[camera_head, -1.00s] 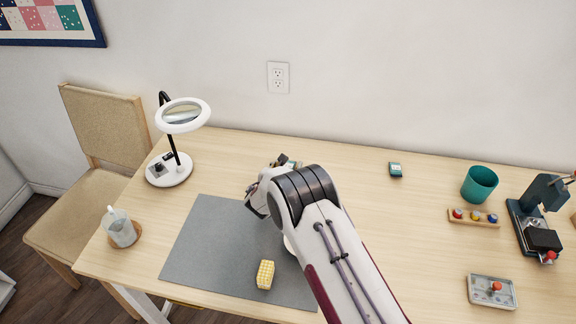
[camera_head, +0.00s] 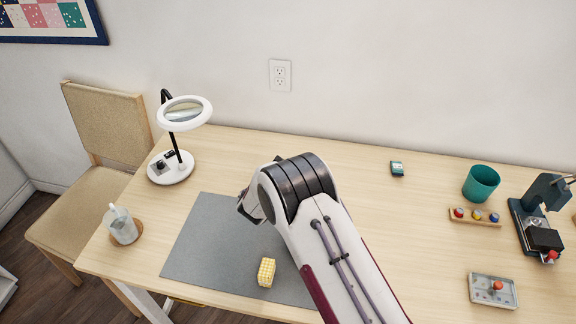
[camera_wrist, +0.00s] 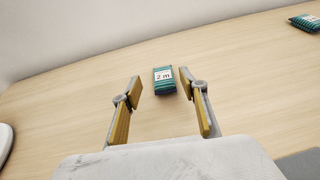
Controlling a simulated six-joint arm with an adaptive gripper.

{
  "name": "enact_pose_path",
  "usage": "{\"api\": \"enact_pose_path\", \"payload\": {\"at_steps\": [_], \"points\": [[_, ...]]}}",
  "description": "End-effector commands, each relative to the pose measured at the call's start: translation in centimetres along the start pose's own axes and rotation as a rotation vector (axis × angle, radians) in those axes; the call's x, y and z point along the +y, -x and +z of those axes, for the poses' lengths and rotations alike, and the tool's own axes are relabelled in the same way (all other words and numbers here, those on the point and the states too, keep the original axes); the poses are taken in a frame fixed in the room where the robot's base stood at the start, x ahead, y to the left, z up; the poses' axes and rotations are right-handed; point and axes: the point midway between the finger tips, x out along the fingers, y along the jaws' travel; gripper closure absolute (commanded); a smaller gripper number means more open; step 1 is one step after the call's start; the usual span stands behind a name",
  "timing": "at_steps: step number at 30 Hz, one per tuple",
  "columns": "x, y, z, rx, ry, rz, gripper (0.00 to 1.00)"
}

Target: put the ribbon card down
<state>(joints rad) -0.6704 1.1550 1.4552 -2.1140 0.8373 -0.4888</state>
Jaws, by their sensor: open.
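A teal striped ribbon card (camera_wrist: 164,81) with a white "2 m" label lies on the light wood table (camera_wrist: 80,112) in the wrist view. My gripper (camera_wrist: 159,84) is open. Its two fingers stand to the left and right of the card, with a gap on each side. The card looks apart from both fingers. In the head view my arm hides this card and the fingertips. A second, similar teal card lies at the top right of the wrist view (camera_wrist: 306,22); one also lies toward the back of the table in the head view (camera_head: 397,168).
A grey mat (camera_head: 200,250) bears a yellow checked block (camera_head: 266,272). A magnifier lamp (camera_head: 172,168) and a glass jug (camera_head: 122,226) stand at left. A teal cup (camera_head: 481,184), a spool rack (camera_head: 475,217) and a small tray (camera_head: 493,291) are at right. The table's back middle is mostly clear.

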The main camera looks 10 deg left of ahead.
Motion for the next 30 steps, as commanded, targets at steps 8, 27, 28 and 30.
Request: {"api": "enact_pose_path", "payload": {"at_steps": [8,27,28,30], "points": [[0.2,2.5,0.2,0.0,0.0,0.001,0.57],[0.1,3.1,0.1,0.0,0.0,0.0,0.57],[0.1,3.1,0.1,0.0,0.0,0.0,0.57],[0.1,3.1,0.1,0.0,0.0,0.0,0.57]]}}
